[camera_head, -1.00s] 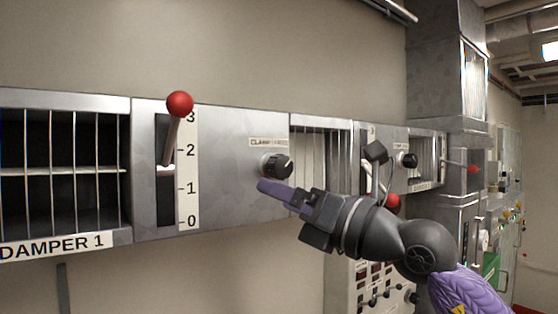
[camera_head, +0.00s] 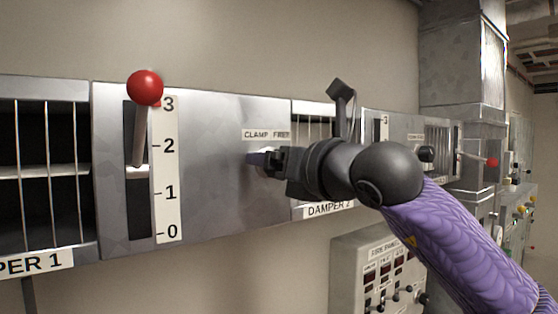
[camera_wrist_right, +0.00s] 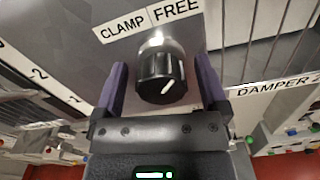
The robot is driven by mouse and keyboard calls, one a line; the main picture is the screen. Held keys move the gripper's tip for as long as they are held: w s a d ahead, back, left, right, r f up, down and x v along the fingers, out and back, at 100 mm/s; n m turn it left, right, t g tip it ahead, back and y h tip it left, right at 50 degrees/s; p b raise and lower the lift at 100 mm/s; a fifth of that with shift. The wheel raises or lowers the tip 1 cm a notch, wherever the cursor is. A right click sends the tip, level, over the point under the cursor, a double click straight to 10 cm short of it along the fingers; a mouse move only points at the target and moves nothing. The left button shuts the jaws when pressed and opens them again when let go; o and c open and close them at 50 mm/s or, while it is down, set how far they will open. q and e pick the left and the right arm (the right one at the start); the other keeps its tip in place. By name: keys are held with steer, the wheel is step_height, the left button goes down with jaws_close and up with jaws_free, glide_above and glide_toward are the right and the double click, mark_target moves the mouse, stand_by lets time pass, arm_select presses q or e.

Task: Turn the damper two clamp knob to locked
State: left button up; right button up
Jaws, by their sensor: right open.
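A round black clamp knob (camera_wrist_right: 161,78) with a white pointer line sits under a label reading CLAMP FREE (camera_wrist_right: 150,20), also legible in the head view (camera_head: 266,134). Its panel lies between the grilles labelled DAMPER 1 and DAMPER 2. The white line slants toward the upper right in the wrist view. My right gripper (camera_head: 262,159) is open at this knob, its purple fingers (camera_wrist_right: 162,92) on either side with a gap on each. In the head view the gripper mostly hides the knob. A second black knob (camera_head: 426,153) sits on the panel farther right. My left gripper is not in view.
The DAMPER 2 label (camera_head: 329,209) is right of the knob. A control box (camera_head: 345,262) with small levers hangs below.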

steer(key=shift+w, duration=0.1)
jaws_close()
steer(key=shift+f+n+b, duration=0.1)
steer(key=shift+n+b, duration=1.05)
steer(key=shift+n, duration=0.45)
steer(key=n+b, duration=0.1)
steer(key=n, duration=0.3)
steer(key=shift+n, duration=0.3)
steer(key=n+b, duration=0.1)
steer(key=n, duration=0.4)
steer(key=shift+a, duration=0.1)
steer(key=shift+n, duration=2.5)
jaws_free()
